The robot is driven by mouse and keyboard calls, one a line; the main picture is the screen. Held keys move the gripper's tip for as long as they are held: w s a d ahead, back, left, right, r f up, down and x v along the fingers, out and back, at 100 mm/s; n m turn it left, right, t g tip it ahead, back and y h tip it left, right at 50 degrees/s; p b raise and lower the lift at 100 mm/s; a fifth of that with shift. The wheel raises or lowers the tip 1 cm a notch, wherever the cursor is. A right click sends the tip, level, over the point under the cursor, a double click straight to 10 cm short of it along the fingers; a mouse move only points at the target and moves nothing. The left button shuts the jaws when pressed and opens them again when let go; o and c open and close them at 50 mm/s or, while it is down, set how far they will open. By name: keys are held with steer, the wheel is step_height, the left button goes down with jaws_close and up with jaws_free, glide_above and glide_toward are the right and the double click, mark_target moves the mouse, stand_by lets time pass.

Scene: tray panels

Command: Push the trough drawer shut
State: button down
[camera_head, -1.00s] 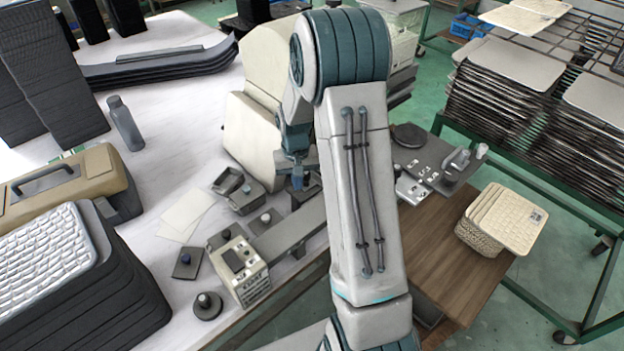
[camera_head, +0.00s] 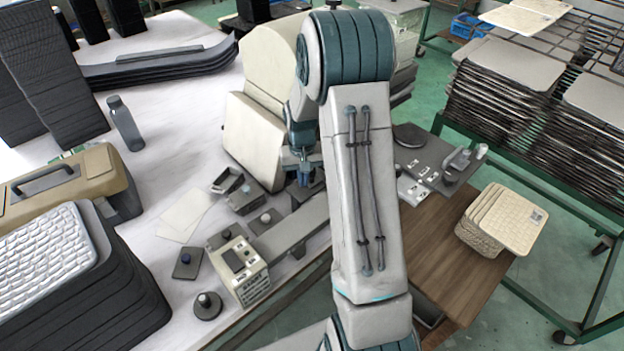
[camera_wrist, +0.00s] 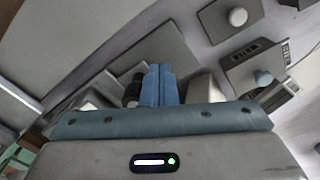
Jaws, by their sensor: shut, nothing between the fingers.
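A small dark open-topped tray (camera_head: 222,184) stands on the white table, beside a grey block (camera_head: 243,204); it looks like the trough drawer, but I cannot be sure. My gripper (camera_head: 304,183) is shut and empty. It points down to the right of the tray, apart from it, in front of the large cream machine. In the wrist view my blue fingers (camera_wrist: 158,72) are pressed together against a grey panel behind them (camera_wrist: 150,42); I cannot tell whether they touch it. My arm hides part of the area to the right of the gripper.
A long grey bar (camera_head: 290,226) and a cream control box (camera_head: 240,265) lie in front of the gripper. The cream machine (camera_head: 252,135) rises behind. A dark panel with fittings (camera_head: 432,168) stands to the right. Bare white tabletop (camera_head: 180,120) lies to the left.

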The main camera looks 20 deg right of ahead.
steer(key=shift+w+d, duration=0.25)
steer(key=shift+d, duration=0.4)
steer(key=shift+w+d, duration=0.2)
steer(key=shift+d, duration=0.45)
steer(key=shift+s+a, duration=0.2)
steer(key=shift+a, duration=0.4)
step_height(320, 180, up, 7)
steer(key=p, duration=0.3)
steer(key=shift+p, duration=0.35)
steer(key=shift+r, duration=0.1)
steer(key=s+a+r+n+t, duration=0.1)
steer(key=s+a+r, duration=0.2)
steer(key=s+r, duration=0.25)
steer(key=s+a+r+t, duration=0.1)
steer(key=s+a+r, duration=0.25)
steer(key=r, duration=0.35)
steer(key=s+a+r+t, duration=0.1)
steer(key=s+a+r, duration=0.1)
steer(key=s, duration=0.5)
steer(key=s+a+r+n, duration=0.1)
steer(key=s+a+r, duration=0.1)
steer(key=s, duration=0.6)
steer(key=shift+s+r+t, duration=0.15)
steer(key=shift+r+t, duration=0.25)
